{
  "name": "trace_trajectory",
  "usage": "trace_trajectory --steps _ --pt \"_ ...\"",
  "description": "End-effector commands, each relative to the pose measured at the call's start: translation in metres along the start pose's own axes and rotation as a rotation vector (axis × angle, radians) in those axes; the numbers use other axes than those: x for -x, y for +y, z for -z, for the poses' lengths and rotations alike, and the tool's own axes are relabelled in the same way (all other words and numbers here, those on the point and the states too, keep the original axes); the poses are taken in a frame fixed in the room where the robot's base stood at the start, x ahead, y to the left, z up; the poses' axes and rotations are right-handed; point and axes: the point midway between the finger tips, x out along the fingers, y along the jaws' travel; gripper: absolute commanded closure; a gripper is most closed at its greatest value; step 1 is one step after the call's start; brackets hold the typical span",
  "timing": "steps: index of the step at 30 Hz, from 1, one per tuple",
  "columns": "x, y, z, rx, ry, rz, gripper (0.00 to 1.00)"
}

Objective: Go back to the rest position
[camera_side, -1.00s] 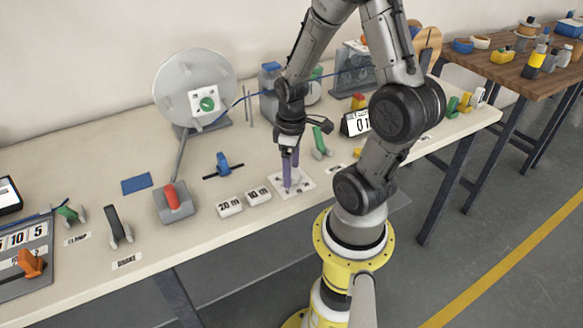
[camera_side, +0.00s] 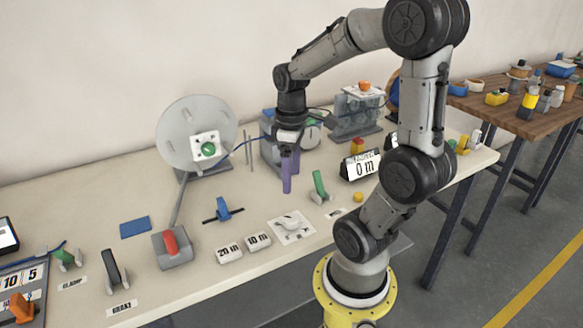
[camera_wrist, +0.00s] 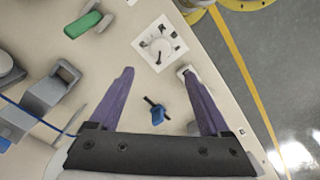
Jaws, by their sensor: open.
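My gripper (camera_side: 287,173) has two purple fingers and hangs above the table, pointing down, behind the white dial plate. In the wrist view my gripper (camera_wrist: 158,95) is open, with its fingers spread wide and nothing between the tips. The white plate with a round knob (camera_side: 291,227) lies on the table in front of the gripper. The plate with its knob (camera_wrist: 159,44) also shows beyond the fingertips in the wrist view, clear of them.
A green-handled lever (camera_side: 319,187) and a "0 m" display (camera_side: 361,166) stand right of the gripper. A blue-handled piece (camera_side: 223,210), "20 m" block (camera_side: 229,253) and "10 m" block (camera_side: 258,241) lie left. A large grey disc (camera_side: 196,135) stands behind. Open air surrounds the gripper.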

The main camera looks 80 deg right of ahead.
Motion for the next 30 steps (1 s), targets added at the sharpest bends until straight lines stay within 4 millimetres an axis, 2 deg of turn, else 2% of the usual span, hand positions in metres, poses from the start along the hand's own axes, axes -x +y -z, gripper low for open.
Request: trace_trajectory --steps 6,23,26,30 --pt "0.014 0.0 0.0 0.0 0.0 0.0 0.19" --pt "0.014 -0.004 0.003 0.019 0.002 -0.001 0.19" --pt "0.024 -0.016 0.012 0.087 0.032 -0.023 0.19" --pt "0.046 -0.055 0.019 0.241 0.126 -0.074 0.19"
